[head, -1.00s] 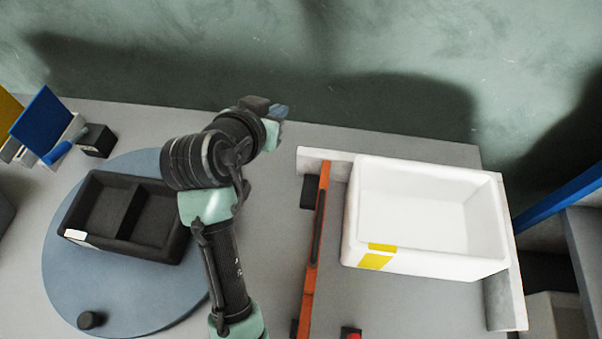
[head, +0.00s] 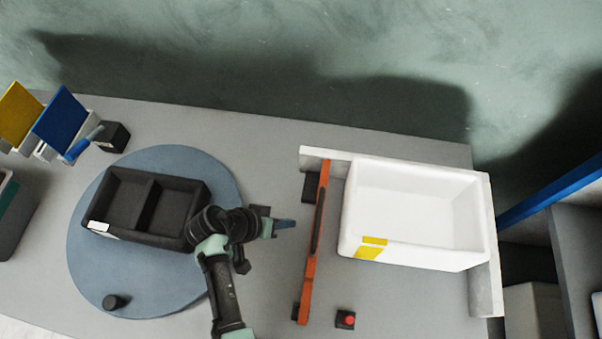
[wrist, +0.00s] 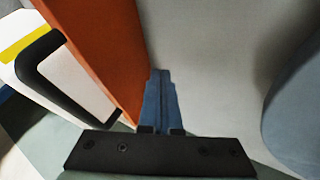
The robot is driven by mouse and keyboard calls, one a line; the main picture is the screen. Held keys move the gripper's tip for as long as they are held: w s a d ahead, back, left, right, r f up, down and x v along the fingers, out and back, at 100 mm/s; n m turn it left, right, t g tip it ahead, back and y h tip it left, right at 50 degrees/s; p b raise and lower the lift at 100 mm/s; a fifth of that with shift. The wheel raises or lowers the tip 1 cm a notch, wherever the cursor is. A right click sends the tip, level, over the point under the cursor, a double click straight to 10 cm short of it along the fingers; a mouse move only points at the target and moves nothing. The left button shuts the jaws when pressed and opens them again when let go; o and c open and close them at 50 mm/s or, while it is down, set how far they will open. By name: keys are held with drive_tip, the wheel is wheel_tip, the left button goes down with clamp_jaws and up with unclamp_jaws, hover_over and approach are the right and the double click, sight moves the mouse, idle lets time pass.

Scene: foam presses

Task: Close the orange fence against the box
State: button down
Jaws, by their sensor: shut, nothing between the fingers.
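The orange fence (head: 313,240) is a long upright bar on the grey table, left of the white box (head: 418,216). A gap of bare table separates the fence from the box. My gripper (head: 290,223) is shut and empty, just left of the fence's middle. In the wrist view the shut blue fingers (wrist: 160,100) point along the grey surface beside the orange fence (wrist: 105,50). Whether they touch it I cannot tell. A black-rimmed handle (wrist: 65,75) shows by the fence, with a piece of the white box (wrist: 22,32) beyond.
Grey walls (head: 487,275) stand behind and right of the box. A black block with a red button (head: 345,319) is near the fence's front end. A black two-part tray (head: 150,204) sits on a blue round turntable (head: 160,290) at left.

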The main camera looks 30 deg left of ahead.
sight(316, 228)
drive_tip(key=shift+w+d+r+p, duration=0.1)
drive_tip(key=shift+w+d+p, duration=0.1)
drive_tip(key=shift+d, duration=0.4)
drive_tip(key=shift+w+d+p, duration=0.1)
drive_tip(key=shift+d+p, duration=0.1)
drive_tip(key=shift+d, duration=0.45)
drive_tip(key=shift+w+d+r+p, duration=0.1)
drive_tip(key=shift+w+d+p, duration=0.1)
drive_tip(key=shift+d, duration=0.4)
drive_tip(key=d, duration=0.1)
drive_tip(key=w+d, duration=0.1)
drive_tip(key=d, duration=0.1)
drive_tip(key=shift+d+p, duration=0.3)
drive_tip(key=shift+p, duration=0.05)
drive_tip(key=shift+a, duration=0.15)
